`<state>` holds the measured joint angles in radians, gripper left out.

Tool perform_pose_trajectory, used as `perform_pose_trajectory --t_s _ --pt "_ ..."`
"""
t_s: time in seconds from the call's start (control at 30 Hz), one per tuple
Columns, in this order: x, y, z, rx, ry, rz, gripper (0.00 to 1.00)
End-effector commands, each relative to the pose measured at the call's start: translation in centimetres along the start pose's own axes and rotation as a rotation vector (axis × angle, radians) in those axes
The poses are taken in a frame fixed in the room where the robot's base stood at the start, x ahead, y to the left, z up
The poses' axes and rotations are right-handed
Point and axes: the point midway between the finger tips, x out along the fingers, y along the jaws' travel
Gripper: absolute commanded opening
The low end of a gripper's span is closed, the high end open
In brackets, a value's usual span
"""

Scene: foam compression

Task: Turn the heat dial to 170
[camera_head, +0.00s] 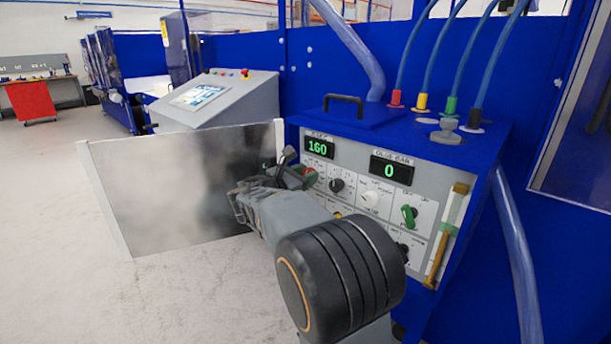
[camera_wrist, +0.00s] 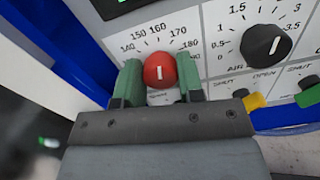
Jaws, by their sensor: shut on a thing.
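The heat dial is a round red knob (camera_wrist: 160,70) with a white mark, on the light panel under a scale that shows 140 to 180. Its white mark points about straight up, near 160. My gripper (camera_wrist: 160,82) has its two green fingers on either side of the knob, shut on it. In the head view my gripper (camera_head: 305,176) reaches the panel's left side, and the knob is mostly hidden there. The left display (camera_head: 319,147) above it reads 160 in green.
A second display (camera_head: 391,169) reads 0. A black air knob (camera_wrist: 266,46) sits right of the dial, with a yellow switch (camera_wrist: 253,101) below it. A large metal door (camera_head: 180,190) stands open at the left of the blue machine.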

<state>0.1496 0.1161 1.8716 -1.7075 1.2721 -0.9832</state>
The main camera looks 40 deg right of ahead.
Motion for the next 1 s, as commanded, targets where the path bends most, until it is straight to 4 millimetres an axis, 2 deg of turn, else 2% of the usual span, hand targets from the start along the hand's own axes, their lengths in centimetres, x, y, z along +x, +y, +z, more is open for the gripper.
perform_pose_trajectory --t_s 0.1,0.37,1.0 --pt "-0.01 0.01 0.01 0.0 0.0 0.0 0.12" --pt "-0.02 -0.03 -0.17 0.06 -0.001 0.001 0.12" --pt "-0.03 -0.11 -0.22 0.45 0.0 0.002 0.12"
